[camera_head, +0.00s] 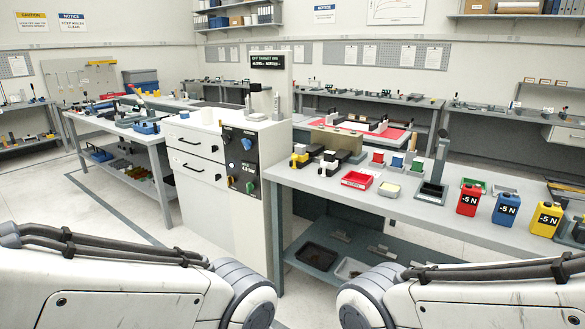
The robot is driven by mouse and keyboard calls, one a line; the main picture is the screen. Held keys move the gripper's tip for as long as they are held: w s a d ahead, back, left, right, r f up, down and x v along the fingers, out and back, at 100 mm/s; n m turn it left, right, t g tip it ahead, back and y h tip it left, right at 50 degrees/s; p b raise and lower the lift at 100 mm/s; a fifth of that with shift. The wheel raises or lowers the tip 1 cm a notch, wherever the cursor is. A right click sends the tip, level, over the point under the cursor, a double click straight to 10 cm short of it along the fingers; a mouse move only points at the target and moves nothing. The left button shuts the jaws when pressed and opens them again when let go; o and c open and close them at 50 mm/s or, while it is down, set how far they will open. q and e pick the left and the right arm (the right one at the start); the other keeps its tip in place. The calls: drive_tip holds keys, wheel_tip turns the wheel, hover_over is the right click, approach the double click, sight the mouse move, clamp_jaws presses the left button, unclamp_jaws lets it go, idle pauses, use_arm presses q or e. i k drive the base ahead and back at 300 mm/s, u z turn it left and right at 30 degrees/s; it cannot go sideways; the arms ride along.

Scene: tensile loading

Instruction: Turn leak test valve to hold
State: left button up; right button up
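A white cabinet (205,196) stands left of the middle. Its dark control panel (240,160) carries several coloured knobs. A blue knob (246,144) sits at the upper right of the panel. An orange knob (230,182) and a green knob (250,187) sit at its bottom. The labels are too small to read, so I cannot tell which knob is the leak test valve or where it points. Only links of my two arms show at the bottom left and bottom right, apart from the panel. Both grippers are out of view.
A grey bench (345,195) adjoins the cabinet on the right. It holds a red tray (357,180) and red (468,199), blue (506,209) and yellow (546,219) weights marked -5 N. Another bench (110,130) stands left of the cabinet. Floor is clear at the left.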

sight(250, 186)
drive_tip(key=i, duration=0.8)
drive_tip(key=u, duration=0.45)
drive_tip(key=k, duration=0.5)
drive_tip(key=u, duration=0.7)
drive_tip(key=i, duration=1.6)
drive_tip(key=z, duration=0.45)
